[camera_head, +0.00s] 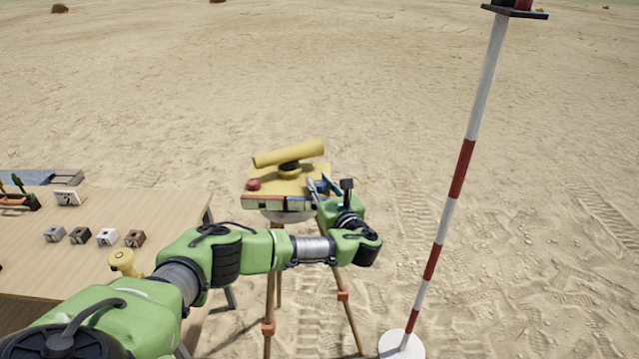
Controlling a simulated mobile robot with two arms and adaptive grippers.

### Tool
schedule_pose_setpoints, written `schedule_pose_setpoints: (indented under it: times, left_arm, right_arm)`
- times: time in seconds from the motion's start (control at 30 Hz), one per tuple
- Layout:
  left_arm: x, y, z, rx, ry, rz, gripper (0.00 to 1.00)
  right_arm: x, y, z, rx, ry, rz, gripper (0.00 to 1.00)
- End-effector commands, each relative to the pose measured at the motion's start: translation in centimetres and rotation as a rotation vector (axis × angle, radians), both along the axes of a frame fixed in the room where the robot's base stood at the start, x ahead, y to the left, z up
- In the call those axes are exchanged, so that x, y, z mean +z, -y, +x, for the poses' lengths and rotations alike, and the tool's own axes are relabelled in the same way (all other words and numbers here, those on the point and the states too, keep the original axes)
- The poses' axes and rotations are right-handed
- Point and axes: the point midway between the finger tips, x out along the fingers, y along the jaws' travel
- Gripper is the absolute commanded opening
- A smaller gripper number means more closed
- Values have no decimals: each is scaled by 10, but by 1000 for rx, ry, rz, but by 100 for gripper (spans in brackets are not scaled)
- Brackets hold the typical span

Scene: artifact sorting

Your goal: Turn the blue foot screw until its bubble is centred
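A yellow levelling instrument with a telescope (289,154) stands on a yellow plate (284,190) on a tripod. A red foot screw (253,184) shows at the plate's left. The blue foot screw (321,186) is at the plate's right, partly hidden by my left gripper (320,184). My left gripper's fingers reach to either side of the blue screw; whether they touch or clamp it is too small to tell. No bubble can be made out. My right gripper is not in view.
A wooden table (170,207) at the left bears several small cubes, a numbered card (68,198) and a tray. A red and white pole (450,200) on a round white base (402,346) stands at the right. Open sand lies beyond.

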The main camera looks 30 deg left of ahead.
Motion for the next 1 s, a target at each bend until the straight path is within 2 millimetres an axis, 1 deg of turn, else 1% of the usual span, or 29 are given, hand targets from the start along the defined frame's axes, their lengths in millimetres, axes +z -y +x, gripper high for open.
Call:
schedule_pose_setpoints:
  times: [0.17,0.37,0.57,0.73,0.87,1.0]
  left_arm:
    - [0,0,0,-3,-1,1,2]
    - [2,-1,-1,-46,-2,1,2]
    - [3,-2,-2,-161,-4,1,2]
    - [2,-3,-2,-307,-4,1,2]
    - [-1,-3,-2,-430,-3,2,2]
    - [-4,-3,-2,-562,-3,4,2]
  right_arm:
    - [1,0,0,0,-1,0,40]
    - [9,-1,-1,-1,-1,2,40]
    - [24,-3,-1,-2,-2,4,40]
    - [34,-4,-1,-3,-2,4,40]
    - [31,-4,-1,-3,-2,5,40]
    - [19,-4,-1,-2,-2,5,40]
